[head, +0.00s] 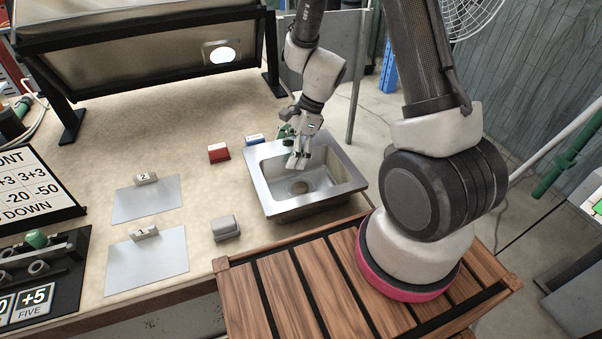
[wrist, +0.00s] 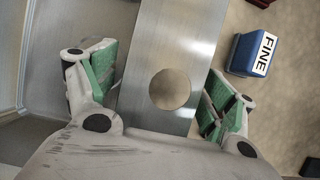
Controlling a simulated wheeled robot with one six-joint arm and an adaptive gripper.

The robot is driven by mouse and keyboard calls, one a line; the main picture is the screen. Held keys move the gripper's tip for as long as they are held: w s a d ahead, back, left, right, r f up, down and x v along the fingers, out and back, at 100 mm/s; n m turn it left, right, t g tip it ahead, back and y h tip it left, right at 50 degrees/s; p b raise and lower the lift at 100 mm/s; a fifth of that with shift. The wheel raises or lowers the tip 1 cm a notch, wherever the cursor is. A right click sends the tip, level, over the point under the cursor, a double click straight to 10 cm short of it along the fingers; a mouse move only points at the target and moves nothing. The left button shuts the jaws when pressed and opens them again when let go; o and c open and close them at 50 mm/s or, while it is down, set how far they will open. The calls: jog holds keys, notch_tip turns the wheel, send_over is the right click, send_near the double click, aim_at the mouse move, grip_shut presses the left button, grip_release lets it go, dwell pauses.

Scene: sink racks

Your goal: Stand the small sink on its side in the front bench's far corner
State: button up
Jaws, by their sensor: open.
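The small sink (head: 322,198) is a square steel basin with a flat rim and a drain. In the head view it lies flat, opening upward, at the bench's right edge. My gripper (head: 298,160) is at its far part. In the wrist view my gripper (wrist: 164,78) is open, with green-padded fingers on either side of a flat steel rim strip (wrist: 182,40) with a round hole. The left finger is on the basin side, the right one on the bench side. Contact with the rim cannot be told. The front bench (head: 120,95) has a beige top.
A blue block (wrist: 247,55) marked FINE and a red block (head: 218,152) stand beyond the sink's far left side. A grey block (head: 225,228) is left of the sink. Two grey plates (head: 147,200) (head: 146,265) lie further left. A black-framed rack (head: 140,50) stands at the back.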

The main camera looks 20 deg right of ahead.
jog(key=c, duration=1.8)
jog(key=shift+o, duration=0.2)
jog(key=shift+r, duration=0.1)
jog(key=shift+r, duration=9.95)
jog(key=shift+c, duration=0.2)
